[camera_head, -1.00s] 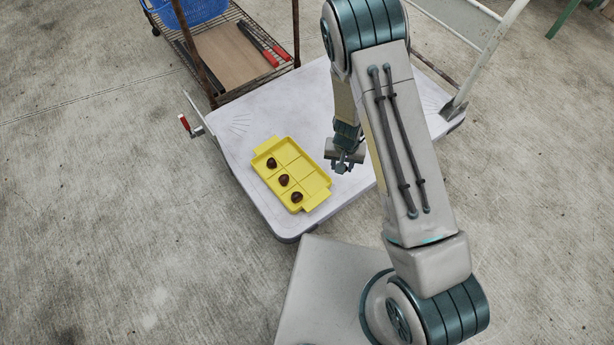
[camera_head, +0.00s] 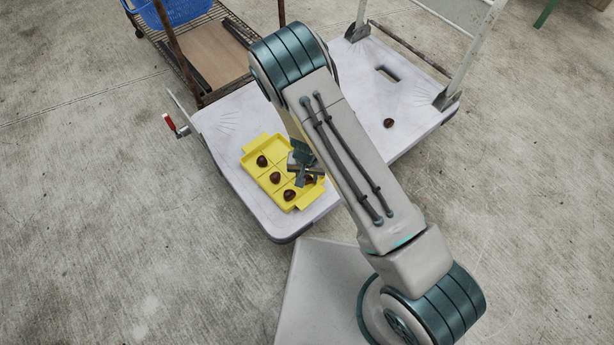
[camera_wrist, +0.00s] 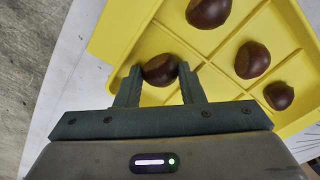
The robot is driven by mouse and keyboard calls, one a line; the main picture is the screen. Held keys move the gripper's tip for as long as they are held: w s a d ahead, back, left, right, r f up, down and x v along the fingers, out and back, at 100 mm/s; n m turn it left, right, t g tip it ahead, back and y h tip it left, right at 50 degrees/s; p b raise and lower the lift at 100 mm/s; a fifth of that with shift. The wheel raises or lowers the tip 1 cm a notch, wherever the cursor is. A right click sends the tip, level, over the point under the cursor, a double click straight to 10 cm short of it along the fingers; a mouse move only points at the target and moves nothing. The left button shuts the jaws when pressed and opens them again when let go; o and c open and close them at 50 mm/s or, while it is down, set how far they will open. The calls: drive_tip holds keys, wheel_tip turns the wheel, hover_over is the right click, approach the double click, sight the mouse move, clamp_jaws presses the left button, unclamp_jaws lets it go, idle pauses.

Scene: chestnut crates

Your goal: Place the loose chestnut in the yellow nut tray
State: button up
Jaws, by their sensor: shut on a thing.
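The yellow nut tray (camera_head: 252,145) lies on the pale platform, with three dark brown chestnuts in its left-hand row of compartments. They also show in the wrist view, one at the top (camera_wrist: 208,12) and two on the right (camera_wrist: 252,60) (camera_wrist: 278,95). My gripper (camera_wrist: 160,78) is shut on another chestnut (camera_wrist: 160,68), one finger on each side. It is over or in an empty compartment of the tray's right-hand row. I cannot tell whether the held chestnut touches the tray floor. In the head view my gripper (camera_head: 308,176) partly covers the tray's right side.
Another chestnut (camera_head: 388,123) lies alone on the platform (camera_head: 350,85), right of my arm. A wire-shelf cart with a brown board (camera_head: 212,57) and a blue basket (camera_head: 168,10) stands behind. A white frame rail (camera_head: 468,50) rises at the right.

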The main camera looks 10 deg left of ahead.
sight(307, 178)
drive_tip(key=shift+f, duration=0.1)
drive_tip(key=o, duration=0.7)
drive_tip(key=shift+c, duration=0.2)
wheel_tip(307, 178, up, 12)
drive_tip(key=p, duration=0.5)
drive_tip(key=shift+s, duration=0.15)
drive_tip(key=shift+r, duration=0.2)
